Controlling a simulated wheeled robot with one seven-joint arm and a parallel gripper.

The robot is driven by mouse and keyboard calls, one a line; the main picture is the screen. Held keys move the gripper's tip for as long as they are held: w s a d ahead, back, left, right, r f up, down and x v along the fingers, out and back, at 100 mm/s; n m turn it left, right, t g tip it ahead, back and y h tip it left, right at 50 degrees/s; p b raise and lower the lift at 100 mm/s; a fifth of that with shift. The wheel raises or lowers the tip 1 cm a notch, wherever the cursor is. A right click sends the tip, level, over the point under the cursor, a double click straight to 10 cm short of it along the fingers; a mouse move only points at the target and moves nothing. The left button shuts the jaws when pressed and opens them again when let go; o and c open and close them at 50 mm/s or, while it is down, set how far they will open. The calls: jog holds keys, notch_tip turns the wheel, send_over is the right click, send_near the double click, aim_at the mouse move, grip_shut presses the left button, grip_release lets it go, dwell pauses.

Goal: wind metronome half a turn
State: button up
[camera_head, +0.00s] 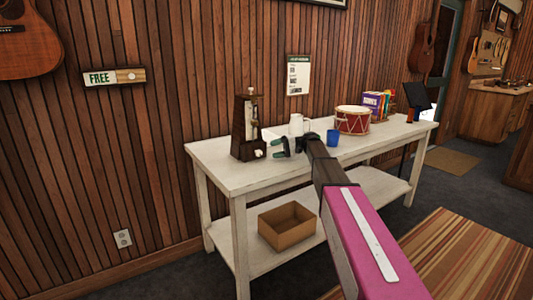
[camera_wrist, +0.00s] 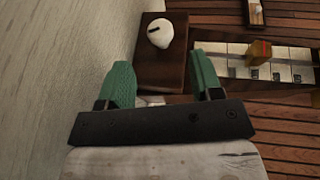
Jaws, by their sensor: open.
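The metronome (camera_head: 243,130) is a dark wooden tapered case standing upright near the left end of the white table. A pale winding knob (camera_head: 258,153) sticks out low on its right side. In the wrist view the metronome's brown side (camera_wrist: 150,70) lies ahead, with the rounded white knob (camera_wrist: 160,34) bearing a dark slot-like mark. My gripper (camera_head: 280,147) is just right of the knob, low over the table. In the wrist view its green fingers (camera_wrist: 163,80) are spread and empty, and the knob shows beyond the gap, apart from both.
A cardboard box (camera_head: 287,226) sits on the lower shelf. The wall is close behind.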

aim_at(259, 151)
jog(key=shift+v, duration=1.8)
jog(key=s+a+h, duration=0.1)
jog(key=a+h, duration=0.1)
jog(key=s+a+r+t+h, duration=0.1)
jog(key=a+h, duration=0.1)
jog(key=s+a+r+n+t+h, duration=0.1)
jog(key=a, duration=0.1)
jog(key=shift+s+a+h, duration=0.15)
jog(key=shift+a+h, duration=0.2)
jog(key=shift+h, duration=0.05)
notch_tip(259, 151, up, 7)
jog(key=s+a+n+t+h, duration=0.2)
jog(key=s+n+t+h, duration=0.1)
jog(key=t+h, duration=0.3)
jog(key=shift+g+h, duration=0.6)
jog(key=x, duration=1.1)
jog(key=shift+w+a, duration=0.1)
jog(key=shift+w, duration=0.05)
